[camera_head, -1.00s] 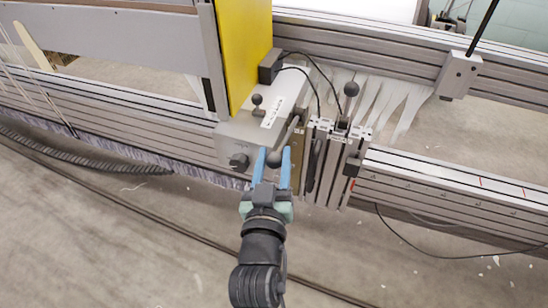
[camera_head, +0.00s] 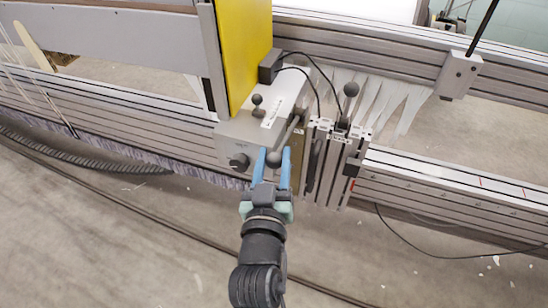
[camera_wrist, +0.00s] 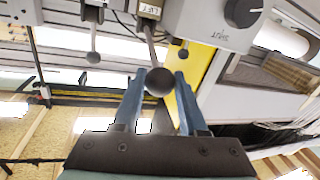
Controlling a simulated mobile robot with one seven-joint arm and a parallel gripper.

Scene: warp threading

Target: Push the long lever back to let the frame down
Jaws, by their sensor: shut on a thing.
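The long lever (camera_head: 291,132) is a thin rod with a dark ball knob (camera_head: 274,159). It angles from the grey control box (camera_head: 240,137) down toward my arm. My gripper (camera_head: 274,153) has its blue fingers on both sides of the ball and is shut on it. In the wrist view the ball (camera_wrist: 159,82) sits between the fingertips of my gripper (camera_wrist: 160,75), and the rod (camera_wrist: 149,43) runs up from it to the box, by a "LIFT" label (camera_wrist: 150,8). The frame's own height cannot be told.
A yellow panel (camera_head: 244,48) stands behind the box. A short knobbed lever (camera_head: 257,104) is on the box top, and a round dial (camera_head: 239,161) on its front. Floor space is open around my arm.

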